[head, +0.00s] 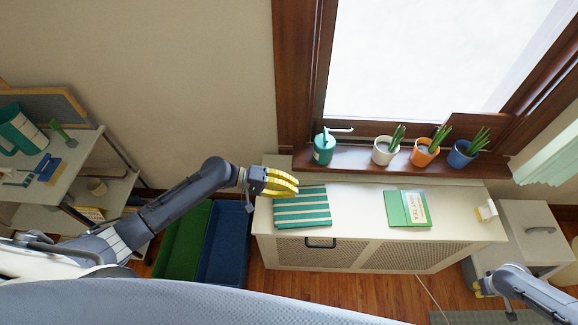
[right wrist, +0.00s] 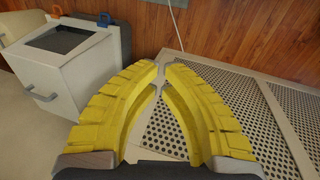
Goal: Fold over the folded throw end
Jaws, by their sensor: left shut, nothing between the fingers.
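The throw (head: 302,208), green with pale stripes, lies flat on the left part of the cream radiator cover's top (head: 360,208). It looks like a neat rectangle; I cannot make out its separate layers. My left gripper (head: 290,182) has yellow fingers and is shut and empty at the throw's far left corner. It hides part of that corner, and I cannot tell whether it touches the cloth. My right gripper (right wrist: 160,72) has its yellow fingertips almost together with nothing between them. It is over the floor side of the cover, away from the throw.
A green book (head: 407,208) lies right of the throw. A green watering can (head: 324,147) and white, orange and blue plant pots stand on the windowsill. Green and blue bins (head: 222,245) are on the floor at left. A white cabinet (right wrist: 75,65) stands beyond the cover's right end.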

